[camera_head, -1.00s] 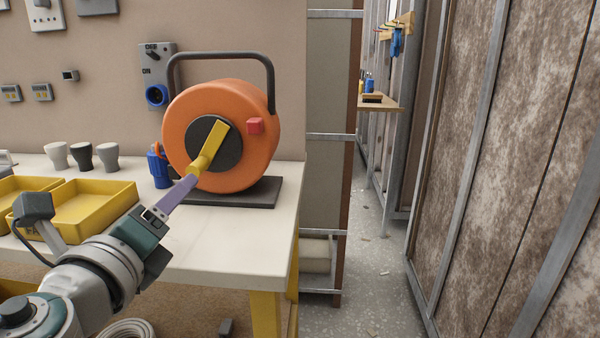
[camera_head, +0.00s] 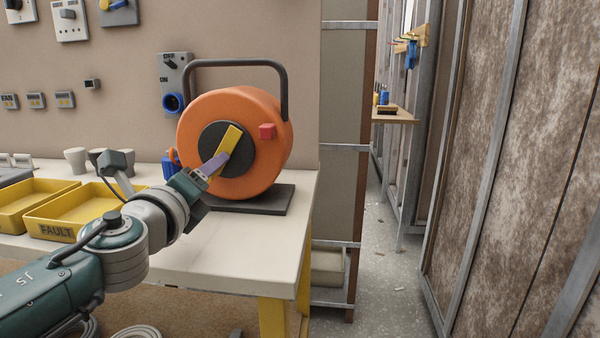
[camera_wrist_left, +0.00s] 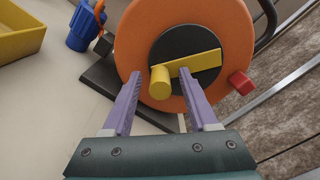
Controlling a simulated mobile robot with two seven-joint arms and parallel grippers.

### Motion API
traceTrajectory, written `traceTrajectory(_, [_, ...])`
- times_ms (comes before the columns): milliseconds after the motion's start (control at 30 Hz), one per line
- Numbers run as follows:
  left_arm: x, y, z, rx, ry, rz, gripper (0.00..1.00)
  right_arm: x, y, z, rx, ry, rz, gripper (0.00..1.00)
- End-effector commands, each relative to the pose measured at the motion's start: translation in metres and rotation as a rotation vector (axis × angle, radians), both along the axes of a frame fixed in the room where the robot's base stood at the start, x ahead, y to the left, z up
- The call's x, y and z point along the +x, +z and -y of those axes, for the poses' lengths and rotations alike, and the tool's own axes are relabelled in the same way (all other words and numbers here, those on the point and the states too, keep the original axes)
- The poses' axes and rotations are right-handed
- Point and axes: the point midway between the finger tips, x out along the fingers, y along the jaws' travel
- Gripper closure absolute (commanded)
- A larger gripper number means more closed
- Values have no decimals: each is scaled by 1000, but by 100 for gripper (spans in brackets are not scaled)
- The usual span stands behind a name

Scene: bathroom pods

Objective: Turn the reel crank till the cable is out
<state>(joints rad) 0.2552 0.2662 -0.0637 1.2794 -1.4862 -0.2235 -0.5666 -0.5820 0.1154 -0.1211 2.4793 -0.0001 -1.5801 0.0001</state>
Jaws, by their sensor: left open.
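An orange cable reel (camera_head: 262,130) with a dark handle frame stands on a dark base plate on the bench. Its yellow crank (camera_head: 231,138) lies across the black hub and points up and to the right in the head view. In the left wrist view the crank arm (camera_wrist_left: 195,63) carries a round yellow knob (camera_wrist_left: 159,82). My left gripper (camera_head: 222,160) is at the front of the reel. In the wrist view its purple fingers (camera_wrist_left: 160,85) are open, one on each side of the knob, with gaps visible. A blue plug (camera_wrist_left: 82,30) sits beside the reel. My right gripper is not in view.
Yellow trays (camera_head: 70,215), one labelled FAULT, and grey cups (camera_head: 76,160) stand on the bench left of the reel. A red block (camera_head: 267,131) sticks out of the reel face. A switch and blue socket (camera_head: 174,84) are on the wall behind. The bench's front right is clear.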

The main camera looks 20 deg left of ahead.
Motion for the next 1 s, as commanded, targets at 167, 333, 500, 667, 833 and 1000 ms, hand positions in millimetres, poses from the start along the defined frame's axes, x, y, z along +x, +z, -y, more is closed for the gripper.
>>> traceTrajectory(167, [0, 0, 0, 0, -1, -1, 41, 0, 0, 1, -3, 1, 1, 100])
traceTrajectory(333, [0, 0, 0, 0, -1, -1, 59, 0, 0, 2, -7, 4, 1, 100])
traceTrajectory(500, [0, 0, 0, 0, -1, -1, 78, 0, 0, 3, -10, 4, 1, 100])
traceTrajectory(667, [0, 0, 0, 0, -1, -1, 96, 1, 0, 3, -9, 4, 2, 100])
traceTrajectory(833, [0, 0, 0, 1, -1, -1, 100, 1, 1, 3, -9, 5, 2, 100])
traceTrajectory(1000, [0, 0, 0, 0, -1, -1, 100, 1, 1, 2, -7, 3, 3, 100])
